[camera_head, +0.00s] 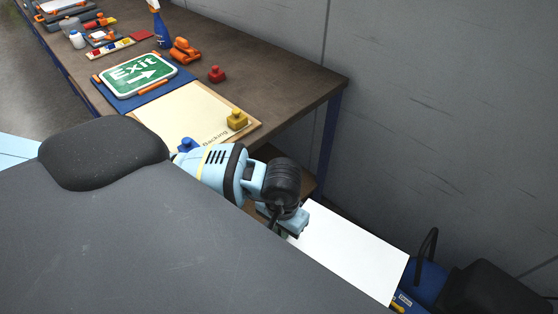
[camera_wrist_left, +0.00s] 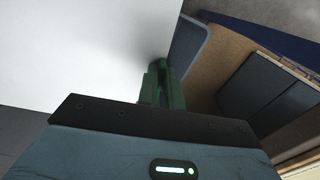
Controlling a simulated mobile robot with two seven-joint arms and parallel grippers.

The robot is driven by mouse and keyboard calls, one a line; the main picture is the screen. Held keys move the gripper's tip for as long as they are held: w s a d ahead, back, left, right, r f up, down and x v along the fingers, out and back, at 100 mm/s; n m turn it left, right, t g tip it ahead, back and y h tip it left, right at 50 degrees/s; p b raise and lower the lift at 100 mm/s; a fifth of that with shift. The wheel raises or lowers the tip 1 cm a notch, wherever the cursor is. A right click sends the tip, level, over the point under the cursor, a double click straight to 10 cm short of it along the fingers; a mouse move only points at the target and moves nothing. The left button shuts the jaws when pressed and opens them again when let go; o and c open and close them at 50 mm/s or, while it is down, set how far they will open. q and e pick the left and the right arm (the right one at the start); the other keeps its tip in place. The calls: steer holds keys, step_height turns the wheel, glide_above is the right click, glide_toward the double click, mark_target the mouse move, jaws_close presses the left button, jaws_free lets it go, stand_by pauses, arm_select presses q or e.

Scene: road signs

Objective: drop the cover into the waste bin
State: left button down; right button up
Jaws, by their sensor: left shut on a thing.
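A flat white sheet, which looks like the cover (camera_head: 350,250), extends to the lower right from my left gripper (camera_head: 290,228) in the head view. The gripper is shut on its near edge and holds it off the right end of the workbench. In the left wrist view the cover (camera_wrist_left: 75,45) fills the upper left, and the green fingers of the left gripper (camera_wrist_left: 162,78) meet its edge. I cannot clearly make out the waste bin; the cover hides much of the space below it. My right gripper is not in view.
A blue thing with a black handle (camera_head: 428,243) stands beside the cover. A grey wall (camera_head: 430,120) rises behind.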

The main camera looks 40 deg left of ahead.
arm_select(q)
step_height(320, 180, down, 30)
steer(key=a+n+g+b, duration=0.1)
steer(key=n+g+b, duration=0.3)
steer(key=n+b, duration=0.6)
steer(key=shift+a+n+y, duration=0.15)
steer(key=shift+n+y, duration=0.15)
steer(key=shift+n, duration=2.8)
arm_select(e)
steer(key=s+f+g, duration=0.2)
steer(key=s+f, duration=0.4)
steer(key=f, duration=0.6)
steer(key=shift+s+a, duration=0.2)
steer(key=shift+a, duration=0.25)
arm_select(q)
steer(key=shift+s, duration=0.1)
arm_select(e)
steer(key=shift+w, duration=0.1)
arm_select(q)
steer(key=c, duration=0.8)
jaws_free()
steer(key=shift+o, duration=0.6)
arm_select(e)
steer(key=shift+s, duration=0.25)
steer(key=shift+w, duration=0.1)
